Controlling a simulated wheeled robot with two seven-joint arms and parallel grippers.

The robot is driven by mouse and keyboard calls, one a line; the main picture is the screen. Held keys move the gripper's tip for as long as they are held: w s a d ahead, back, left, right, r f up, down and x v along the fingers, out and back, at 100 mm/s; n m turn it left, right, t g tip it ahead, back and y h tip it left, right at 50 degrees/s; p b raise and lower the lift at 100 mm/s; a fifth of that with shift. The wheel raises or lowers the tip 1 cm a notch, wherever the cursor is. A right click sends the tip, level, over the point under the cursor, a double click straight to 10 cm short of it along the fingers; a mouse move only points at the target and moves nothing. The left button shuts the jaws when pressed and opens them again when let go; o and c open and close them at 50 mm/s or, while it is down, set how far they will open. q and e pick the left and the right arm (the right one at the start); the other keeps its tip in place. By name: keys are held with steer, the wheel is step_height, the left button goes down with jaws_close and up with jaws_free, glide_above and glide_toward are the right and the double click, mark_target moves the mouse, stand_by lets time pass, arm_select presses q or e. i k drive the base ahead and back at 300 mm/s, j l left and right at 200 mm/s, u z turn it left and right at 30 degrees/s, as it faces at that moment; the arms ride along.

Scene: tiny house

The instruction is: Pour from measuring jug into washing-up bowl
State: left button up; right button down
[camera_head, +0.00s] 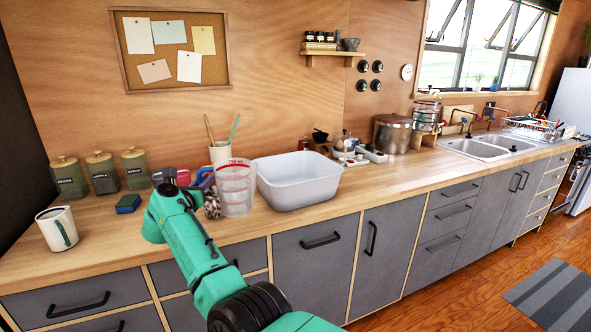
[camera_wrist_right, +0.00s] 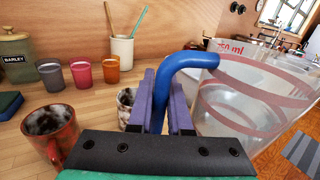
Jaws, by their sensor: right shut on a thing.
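The measuring jug (camera_head: 236,190) is clear with red markings and looks about upright at the left end of the washing-up bowl. I cannot tell whether its base touches the counter. My right gripper (camera_head: 203,178) is at the jug's left side. In the right wrist view its purple fingers (camera_wrist_right: 164,82) are shut on the blue handle (camera_wrist_right: 196,60) of the jug (camera_wrist_right: 250,100). Whether the jug holds liquid is unclear. The washing-up bowl (camera_head: 298,197) is pale grey and stands on the counter just right of the jug. My left gripper is out of view.
Mugs and small cups stand close to my right gripper, including a reddish mug (camera_wrist_right: 52,133) and a pink cup (camera_wrist_right: 88,74). A utensil pot (camera_head: 220,153) stands behind the jug. A white mug (camera_head: 57,228) and blue sponge (camera_head: 128,203) are left.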

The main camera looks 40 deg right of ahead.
mark_target(293, 181)
steer(key=i+l, duration=0.2)
steer(key=l, duration=0.15)
steer(key=i+l, duration=0.45)
steer(key=l, duration=0.3)
